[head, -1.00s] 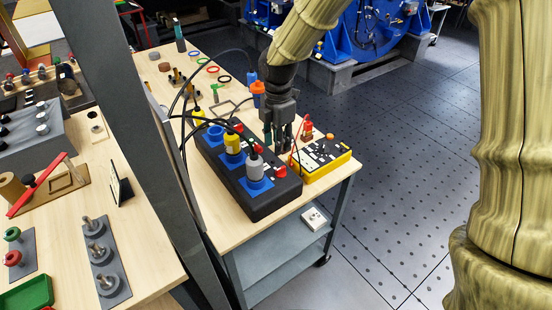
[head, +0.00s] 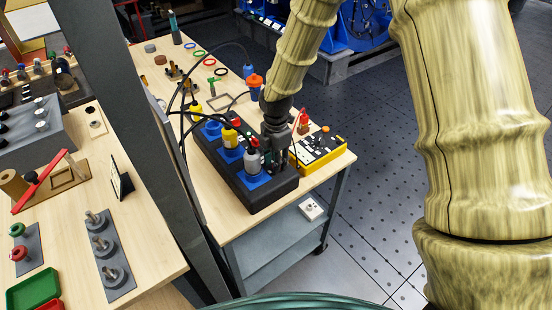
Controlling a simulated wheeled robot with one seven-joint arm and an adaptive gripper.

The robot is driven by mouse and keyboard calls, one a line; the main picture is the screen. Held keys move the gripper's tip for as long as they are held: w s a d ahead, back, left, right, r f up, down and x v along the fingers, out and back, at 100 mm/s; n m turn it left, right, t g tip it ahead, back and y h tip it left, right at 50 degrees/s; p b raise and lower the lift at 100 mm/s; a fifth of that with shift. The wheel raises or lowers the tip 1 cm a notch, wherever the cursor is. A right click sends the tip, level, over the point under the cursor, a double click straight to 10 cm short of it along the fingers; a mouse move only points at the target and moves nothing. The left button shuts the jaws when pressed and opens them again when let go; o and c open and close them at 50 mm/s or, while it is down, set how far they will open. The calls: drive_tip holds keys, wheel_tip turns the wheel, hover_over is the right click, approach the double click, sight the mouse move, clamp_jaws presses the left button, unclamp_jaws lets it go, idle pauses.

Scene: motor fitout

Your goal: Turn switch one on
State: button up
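A black power strip (head: 258,199) with blue sockets lies on the near part of the wooden bench. Red switches run along its right side; one (head: 236,121) shows at the far part, another red part (head: 254,142) shows behind the grey plug (head: 252,160). I cannot tell which switch is number one. My gripper (head: 273,164) points down over the strip's near right side, just right of the grey plug. It hides the nearest red switch there. Its fingertips are dark and small, so I cannot tell whether they are open, shut or touching the switch.
A yellow box (head: 320,150) with small knobs stands close to the right of my gripper. A grey upright post (head: 140,130) separates this bench from the left one.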

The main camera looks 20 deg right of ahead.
drive_tip(key=shift+c, duration=0.3)
clamp_jaws()
